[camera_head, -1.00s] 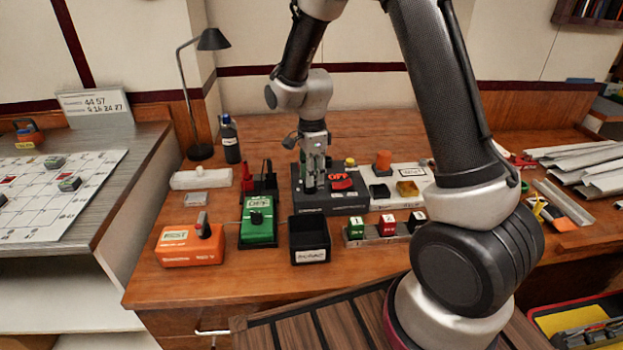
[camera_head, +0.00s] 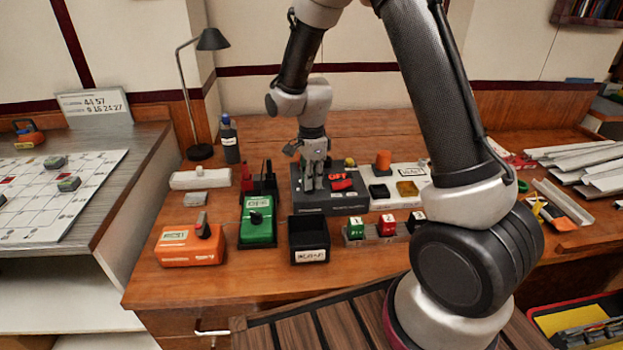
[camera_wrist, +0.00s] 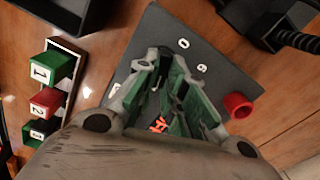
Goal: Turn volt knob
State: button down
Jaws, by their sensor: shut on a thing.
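A dark grey box (camera_head: 345,204) stands mid-table in the head view, with a red part (camera_head: 341,184) marked OFF on its top. My gripper (camera_head: 313,187) points down onto the left part of this box, fingers low at its top face. In the wrist view, the green-padded fingers (camera_wrist: 170,105) are over the grey panel (camera_wrist: 228,78), which has white figures around them. The gripper is shut on the volt knob, which the fingers hide almost wholly. Some red lettering (camera_wrist: 158,124) shows between the fingers.
A green unit (camera_head: 258,221) and an orange unit (camera_head: 190,246) stand left, with a black bin (camera_head: 308,240) in front. Numbered blocks (camera_head: 386,224) sit in a rack at front right. A red cylinder (camera_wrist: 238,106) stands near the fingers in the wrist view.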

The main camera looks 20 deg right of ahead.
jog(key=n, duration=0.3)
jog(key=shift+w+n, duration=0.15)
jog(key=shift+n, duration=0.25)
jog(key=n, duration=0.3)
jog(key=shift+n, duration=0.3)
jog(key=n, duration=0.3)
jog(key=shift+w+a+n, duration=0.15)
jog(key=shift+n, duration=0.15)
jog(key=n, duration=0.3)
jog(key=shift+a+n, duration=0.1)
jog(key=shift+n, duration=0.2)
jog(key=n, duration=0.7)
jog(key=shift+a, duration=0.2)
jog(key=n, duration=0.4)
jog(key=shift+a+n, duration=0.15)
jog(key=shift+n, duration=1.95)
